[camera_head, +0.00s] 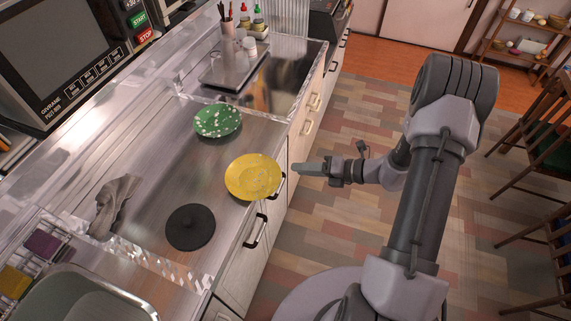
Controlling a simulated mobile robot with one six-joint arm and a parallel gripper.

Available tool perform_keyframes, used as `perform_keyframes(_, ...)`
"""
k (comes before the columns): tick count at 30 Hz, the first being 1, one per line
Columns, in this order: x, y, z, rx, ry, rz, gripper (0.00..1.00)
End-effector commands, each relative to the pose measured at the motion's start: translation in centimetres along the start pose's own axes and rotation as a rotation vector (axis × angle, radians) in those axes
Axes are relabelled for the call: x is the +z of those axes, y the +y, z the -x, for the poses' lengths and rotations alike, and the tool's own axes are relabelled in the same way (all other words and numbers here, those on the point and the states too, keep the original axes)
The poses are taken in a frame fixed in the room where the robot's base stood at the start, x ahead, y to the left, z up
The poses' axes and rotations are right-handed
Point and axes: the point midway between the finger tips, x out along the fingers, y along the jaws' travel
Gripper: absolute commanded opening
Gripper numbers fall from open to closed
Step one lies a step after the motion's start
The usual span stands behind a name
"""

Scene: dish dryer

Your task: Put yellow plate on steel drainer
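The yellow plate (253,177) lies on the steel counter by its front edge, its rim seeming to reach the edge. My gripper (297,169) is just right of the plate, pointing left towards it, with a small gap between them in the picture. It holds nothing that I can see, and its fingers are seen from the side, so their opening does not show. A steel wire rack (47,224), which may be the drainer, is partly visible at the lower left edge, with a purple item and a yellow item at it.
A green speckled plate (218,121) lies behind the yellow one. A black round mat (190,227) and a grey cloth (113,205) lie on the counter. A sink or basin (85,296) is at the lower left. A microwave (65,55) stands at the upper left. Chairs stand at right.

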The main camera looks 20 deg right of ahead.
Motion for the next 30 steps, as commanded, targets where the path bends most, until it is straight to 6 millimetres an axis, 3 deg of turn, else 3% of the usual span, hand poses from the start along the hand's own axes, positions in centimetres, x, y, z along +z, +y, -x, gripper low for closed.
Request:
perform_keyframes(3, 0.1, 0.2, 2.6, 0.0, -0.003, -0.002, 0.27)
perform_keyframes(7, 0.1, 0.3, 3.9, -0.001, 0.005, 0.01, 0.27)
perform_keyframes(8, 0.1, 0.8, 4.0, -0.002, 0.017, 0.036, 0.27)
perform_keyframes(11, 0.3, 5.3, 4.0, -0.01, 0.13, 0.27, 0.27)
perform_keyframes(15, -2.0, 15.9, 4.7, -0.008, 0.425, 0.923, 0.27)
perform_keyframes(18, -5.1, 22.3, 6.5, 0.008, 0.647, 1.463, 0.27)
perform_keyframes(21, -8.1, 26.9, 9.2, 0.025, 0.855, 2.012, 0.27)
perform_keyframes(25, -10.3, 30.1, 12.4, 0.016, 1.058, 2.572, 0.27)
perform_keyframes(27, -10.7, 30.9, 13.6, 0.0, 1.13, 2.762, 0.27)
perform_keyframes(30, -11.0, 31.5, 14.4, -0.016, 1.186, 2.904, 0.27)
